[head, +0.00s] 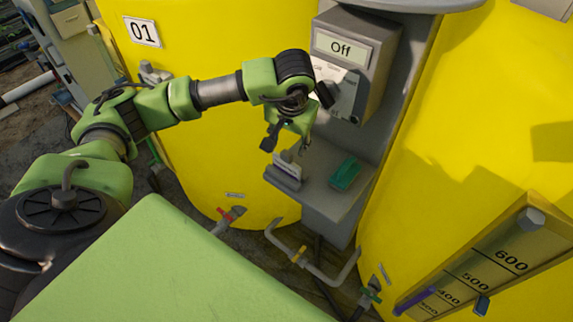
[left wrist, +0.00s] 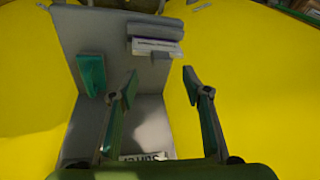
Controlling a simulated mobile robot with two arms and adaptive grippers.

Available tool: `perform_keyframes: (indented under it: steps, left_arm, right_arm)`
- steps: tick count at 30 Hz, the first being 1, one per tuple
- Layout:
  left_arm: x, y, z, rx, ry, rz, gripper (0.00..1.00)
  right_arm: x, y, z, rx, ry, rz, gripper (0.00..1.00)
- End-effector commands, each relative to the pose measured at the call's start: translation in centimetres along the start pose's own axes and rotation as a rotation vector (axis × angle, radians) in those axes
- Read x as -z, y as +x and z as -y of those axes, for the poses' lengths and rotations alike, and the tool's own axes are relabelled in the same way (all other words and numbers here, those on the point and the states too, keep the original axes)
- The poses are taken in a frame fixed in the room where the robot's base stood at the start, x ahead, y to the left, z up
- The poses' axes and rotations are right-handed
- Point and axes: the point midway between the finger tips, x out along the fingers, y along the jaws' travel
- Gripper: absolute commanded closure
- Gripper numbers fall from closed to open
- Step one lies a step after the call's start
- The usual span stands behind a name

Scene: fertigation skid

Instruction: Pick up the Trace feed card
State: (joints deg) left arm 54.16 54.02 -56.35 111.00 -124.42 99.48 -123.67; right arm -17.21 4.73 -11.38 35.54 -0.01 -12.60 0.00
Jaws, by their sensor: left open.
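A small grey holder (head: 283,176) stands at the left edge of a grey shelf (head: 318,188), with a whitish card (head: 288,158) upright in it. I cannot read which card it is. The holder also shows in the left wrist view (left wrist: 154,30), with the pale, printed card edge (left wrist: 155,46) in it. A green block-like item (head: 344,174) lies on the shelf to the right of the holder; it also shows in the left wrist view (left wrist: 91,74). My left gripper (head: 289,142) is open and empty, above the holder and apart from it. My right gripper is not in view.
A grey control box (head: 355,60) reading "Off" stands above the shelf, close to my left wrist. Yellow tanks (head: 215,120) flank the shelf, one marked 01 (head: 142,32). Pipes with valves (head: 298,254) run below. A level gauge (head: 490,265) is at lower right.

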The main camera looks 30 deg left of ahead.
Motion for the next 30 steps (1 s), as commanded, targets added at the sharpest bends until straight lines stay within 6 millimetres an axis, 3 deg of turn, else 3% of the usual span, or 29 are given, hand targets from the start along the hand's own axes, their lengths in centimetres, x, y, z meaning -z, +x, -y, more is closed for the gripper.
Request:
perform_keyframes:
  steps: [5,13,22,27,30]
  left_arm:
    - [-0.1,1.2,0.1,0.0,0.0,0.003,0.56]
    - [-0.1,5.0,0.2,-0.002,0.0,0.003,0.56]
    - [0.0,5.7,0.2,-0.002,0.001,0.0,0.56]
    - [0.0,5.7,0.2,-0.002,0.0,0.0,0.96]
    - [0.0,5.7,0.2,-0.002,0.0,0.0,0.96]
  right_arm:
    - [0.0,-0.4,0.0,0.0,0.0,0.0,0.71]
    - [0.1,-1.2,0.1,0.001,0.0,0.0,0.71]
    - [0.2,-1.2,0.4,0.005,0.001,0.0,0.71]
    - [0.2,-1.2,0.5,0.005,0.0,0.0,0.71]
    - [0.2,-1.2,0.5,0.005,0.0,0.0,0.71]
